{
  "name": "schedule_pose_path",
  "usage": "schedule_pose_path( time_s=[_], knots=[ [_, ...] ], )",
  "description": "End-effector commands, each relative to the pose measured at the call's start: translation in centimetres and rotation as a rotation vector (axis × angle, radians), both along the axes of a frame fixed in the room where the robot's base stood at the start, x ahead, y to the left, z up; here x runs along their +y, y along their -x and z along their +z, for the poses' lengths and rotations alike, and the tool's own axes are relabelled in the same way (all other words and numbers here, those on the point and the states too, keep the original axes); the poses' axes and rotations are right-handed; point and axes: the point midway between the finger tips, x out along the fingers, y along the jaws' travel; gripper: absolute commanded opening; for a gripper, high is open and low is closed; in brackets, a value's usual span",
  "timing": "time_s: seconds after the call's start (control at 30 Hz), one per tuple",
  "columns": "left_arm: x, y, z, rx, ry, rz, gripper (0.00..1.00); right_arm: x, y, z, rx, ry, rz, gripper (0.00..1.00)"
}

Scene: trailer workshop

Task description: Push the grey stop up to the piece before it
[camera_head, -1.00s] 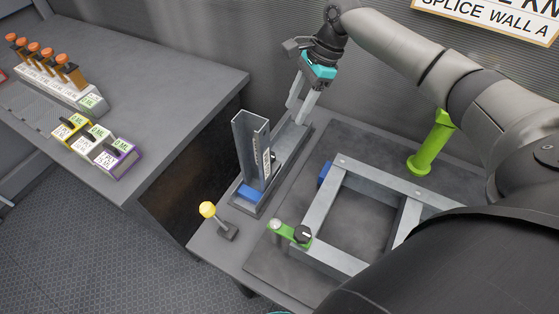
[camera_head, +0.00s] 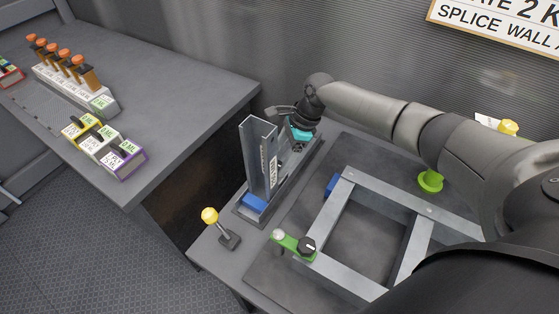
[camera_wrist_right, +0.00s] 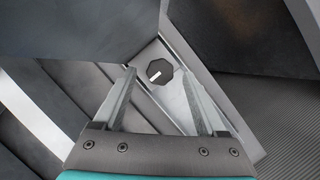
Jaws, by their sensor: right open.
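A grey metal channel piece (camera_head: 262,158) stands upright on a narrow rail fixture (camera_head: 240,212), with a blue block (camera_head: 253,203) at its near foot. My right gripper (camera_head: 298,146), with a teal body, is low over the fixture's far end, just behind the channel. The right wrist view shows its two fingers (camera_wrist_right: 158,76) apart and empty. Between the fingertips lies a dark octagonal knob (camera_wrist_right: 160,71) with a white mark on a grey metal part, which seems to be the grey stop. In the head view the channel and gripper mostly hide the stop. My left gripper is out of view.
A metal frame (camera_head: 335,215) lies on a dark plate to the right, with a green clamp (camera_head: 293,243) at its corner. A yellow-knobbed lever (camera_head: 210,216) stands at the front edge. A side table (camera_head: 180,85) at left holds labelled blocks and orange-topped tools.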

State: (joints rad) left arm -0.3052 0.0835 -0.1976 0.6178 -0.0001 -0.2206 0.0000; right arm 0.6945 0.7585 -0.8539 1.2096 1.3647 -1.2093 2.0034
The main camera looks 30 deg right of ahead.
Motion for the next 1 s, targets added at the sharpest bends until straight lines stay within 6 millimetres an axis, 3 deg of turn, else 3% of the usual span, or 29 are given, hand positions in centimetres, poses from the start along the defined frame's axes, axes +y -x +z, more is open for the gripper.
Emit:
schedule_pose_path(
  time_s=[0.13,0.43,1.0],
  knots=[
    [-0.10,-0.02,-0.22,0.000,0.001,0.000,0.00,0.34,-0.10,-0.91,0.000,0.001,0.001,0.74],
    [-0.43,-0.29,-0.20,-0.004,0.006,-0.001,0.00,0.40,-0.12,-1.01,-0.001,0.001,0.001,0.73],
    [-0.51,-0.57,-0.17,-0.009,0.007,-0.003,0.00,0.36,-0.10,-0.99,0.000,0.001,0.000,0.09]
  ],
)
